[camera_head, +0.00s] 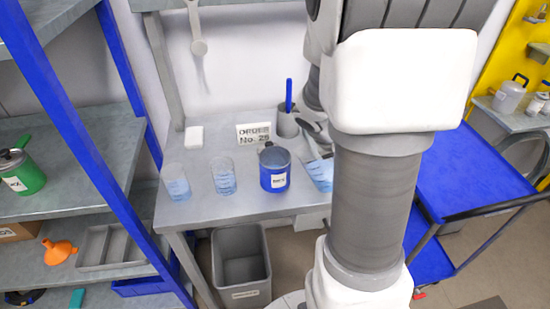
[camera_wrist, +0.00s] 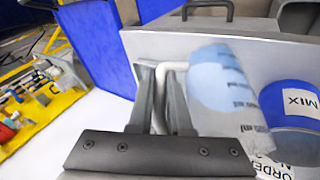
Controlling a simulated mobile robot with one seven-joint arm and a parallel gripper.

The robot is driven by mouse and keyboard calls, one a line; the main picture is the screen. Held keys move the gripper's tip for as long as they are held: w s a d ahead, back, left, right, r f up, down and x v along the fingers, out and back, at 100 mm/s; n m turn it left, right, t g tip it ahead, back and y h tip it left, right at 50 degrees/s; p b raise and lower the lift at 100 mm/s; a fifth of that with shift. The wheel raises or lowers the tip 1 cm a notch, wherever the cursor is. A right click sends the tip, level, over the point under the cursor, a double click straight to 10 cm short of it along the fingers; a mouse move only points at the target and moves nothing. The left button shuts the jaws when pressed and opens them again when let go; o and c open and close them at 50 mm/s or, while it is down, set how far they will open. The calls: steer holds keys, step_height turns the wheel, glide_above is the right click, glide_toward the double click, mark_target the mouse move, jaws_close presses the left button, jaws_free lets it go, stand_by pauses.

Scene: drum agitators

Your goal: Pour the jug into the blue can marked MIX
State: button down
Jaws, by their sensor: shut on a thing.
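The jug is clear with blue liquid and dark graduation marks. It shows in the head view (camera_head: 321,174), partly hidden behind my arm and seeming to lean, and in the wrist view (camera_wrist: 222,85). The blue can with a white label (camera_head: 274,172) stands upright on the bench, just left of the jug. Its MIX label reads in the wrist view (camera_wrist: 298,102). I see no stream of liquid between them.
Two clear containers with blue liquid stand left of the can, one nearer it (camera_head: 223,177) and one further left (camera_head: 176,184). An order sign (camera_head: 253,134) and a grey tool holder (camera_head: 288,124) stand behind. A grey bin (camera_head: 241,262) is below the bench (camera_head: 205,205).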

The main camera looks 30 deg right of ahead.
steer(key=shift+w+a+r+g+h+p, duration=0.35)
steer(key=shift+w+a+g+h, duration=0.15)
steer(key=shift+w+a+h, duration=0.1)
steer(key=shift+w+r+p, duration=0.1)
steer(key=shift+r+p, duration=0.35)
steer(key=shift+p, duration=0.15)
steer(key=shift+w+a+r+n+g+h+p, duration=0.15)
steer(key=shift+r+g+h+p, duration=0.25)
steer(key=shift+p, duration=0.25)
steer(key=shift+w+a+r+n+g+h+p, duration=0.2)
steer(key=shift+r+h+p, duration=0.15)
steer(key=shift+r+p, duration=0.25)
steer(key=shift+w+a+r+n+g+h+p, duration=0.15)
steer(key=shift+r+g+h+p, duration=0.2)
steer(key=shift+p, duration=0.3)
steer(key=shift+w+a+r+g+h+p, duration=0.1)
steer(key=shift+a+r+g+h+p, duration=0.15)
steer(key=shift+r+h+p, duration=0.3)
steer(key=shift+w+a+r+n+g+h+p, duration=0.15)
steer(key=shift+w+a+r+g+h+p, duration=0.15)
steer(key=shift+r+p, duration=0.25)
steer(key=shift+w+a+r+n+g+h+p, duration=0.2)
steer(key=shift+r+h+p, duration=0.1)
steer(key=shift+p, duration=0.4)
steer(key=shift+w+a+r+n+g+h+p, duration=0.15)
steer(key=shift+w+a+r+g+h+p, duration=0.1)
steer(key=shift+r+p, duration=0.3)
